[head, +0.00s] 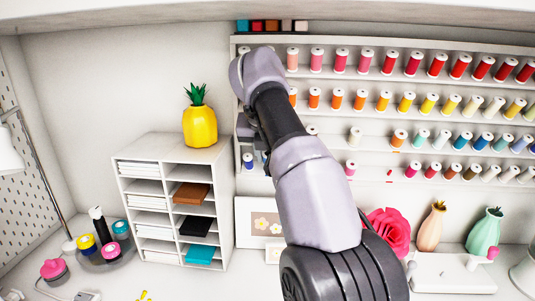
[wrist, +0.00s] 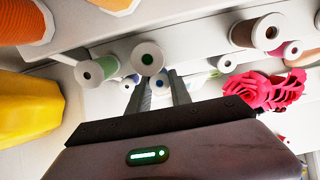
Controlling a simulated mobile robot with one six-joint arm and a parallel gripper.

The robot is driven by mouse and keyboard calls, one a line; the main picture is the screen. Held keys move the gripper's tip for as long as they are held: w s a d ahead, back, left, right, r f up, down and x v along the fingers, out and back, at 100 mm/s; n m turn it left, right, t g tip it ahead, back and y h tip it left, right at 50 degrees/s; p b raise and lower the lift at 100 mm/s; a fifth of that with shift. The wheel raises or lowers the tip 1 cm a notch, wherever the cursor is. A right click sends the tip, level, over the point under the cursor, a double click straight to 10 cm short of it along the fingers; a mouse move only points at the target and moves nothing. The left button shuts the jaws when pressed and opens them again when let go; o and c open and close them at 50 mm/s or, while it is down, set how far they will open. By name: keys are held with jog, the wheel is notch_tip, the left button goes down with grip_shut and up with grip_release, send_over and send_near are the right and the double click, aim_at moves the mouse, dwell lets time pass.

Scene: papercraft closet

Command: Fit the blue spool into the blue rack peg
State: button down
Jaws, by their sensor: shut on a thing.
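In the wrist view my gripper (wrist: 160,88) reaches forward with its two grey fingers close together. Between the fingertips is a small spool end with a white rim and a bluish centre, the blue spool (wrist: 158,82). Most of it is hidden by the fingers and nearby spools. In the head view my arm covers the left end of the thread rack (head: 375,43) and hides the fingertips. A blue-wound spool (head: 248,161) shows just below the wrist there; I cannot tell whether it is the held one. No blue peg can be made out.
A white-ended spool with a green centre (wrist: 147,60) and a green spool (wrist: 92,72) crowd the fingertips. A yellow pineapple (head: 200,126) stands on the white cubby shelf (head: 128,190) left of my arm. A pink rose (head: 388,232) and vases stand at right.

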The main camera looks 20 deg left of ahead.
jog(key=shift+b+x, duration=0.4)
jog(key=shift+x, duration=0.75)
jog(key=c, duration=1.1)
grip_release()
jog(key=shift+s+f, duration=0.1)
jog(key=shift+f, duration=0.05)
jog(key=p+v, duration=0.1)
jog(key=v, duration=0.6)
jog(key=shift+s+r, duration=0.15)
jog(key=shift+r, duration=0.2)
jog(key=shift+d+p, duration=0.1)
jog(key=shift+p, duration=0.2)
